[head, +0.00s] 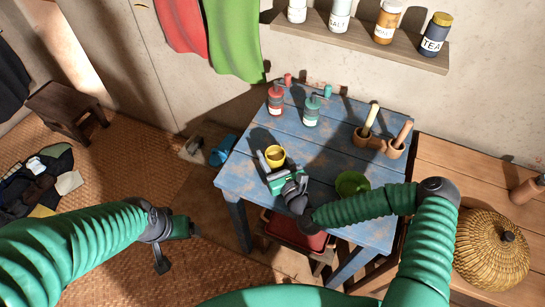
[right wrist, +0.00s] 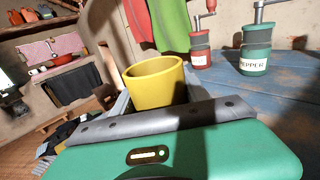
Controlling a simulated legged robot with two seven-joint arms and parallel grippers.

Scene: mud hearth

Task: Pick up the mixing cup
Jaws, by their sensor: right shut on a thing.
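The mixing cup, a yellow cup (head: 276,153), is upright near the left part of the blue table (head: 325,147). My right gripper (head: 270,161) is shut on the cup, reaching it from the front. The right wrist view shows the cup (right wrist: 154,84) just beyond the gripper's dark edge, with its lower part hidden. I cannot tell whether its base touches the table. My left gripper (head: 179,246) is open and empty, over the floor left of the table.
A red mill (head: 275,101) and a green pepper mill (head: 311,112) stand behind the cup. A green bowl (head: 352,184) and wooden mortars with pestles (head: 367,138) are to the right. A shelf with jars (head: 360,38) hangs above. A woven basket (head: 492,250) is far right.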

